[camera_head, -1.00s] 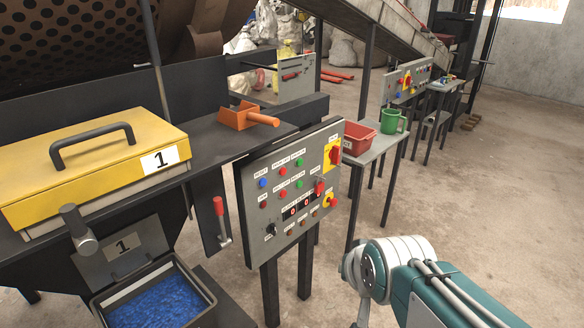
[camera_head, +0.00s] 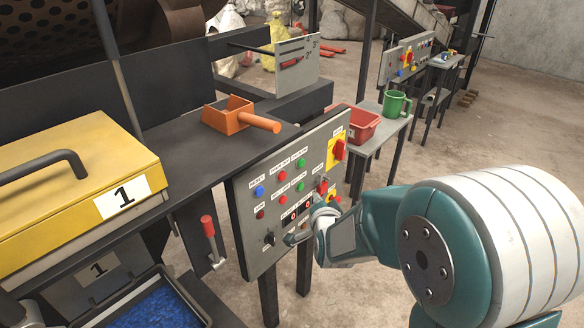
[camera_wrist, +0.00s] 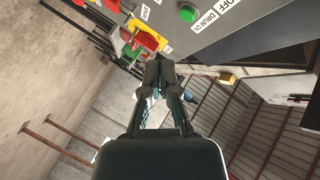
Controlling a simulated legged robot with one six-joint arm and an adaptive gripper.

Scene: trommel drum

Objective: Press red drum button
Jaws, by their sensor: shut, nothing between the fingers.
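The grey control panel (camera_head: 248,240) stands in the middle of the head view, with several round buttons. Its upper red button (camera_head: 282,177) and lower red button (camera_head: 282,200) both show; their labels are too small there to tell which is the drum one. In the wrist view my shut fingers (camera_wrist: 160,62) point toward the panel's edge; a green button (camera_wrist: 187,13) shows beside labels reading "DRUM ON" and "OFF".
A red rotary switch (camera_head: 338,150) on a yellow plate is at the panel's upper right. A red-handled lever (camera_head: 208,236) hangs to its left. An orange scoop (camera_head: 230,118), red bin (camera_head: 360,124) and green mug (camera_head: 396,104) stand nearby. Open floor lies right.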

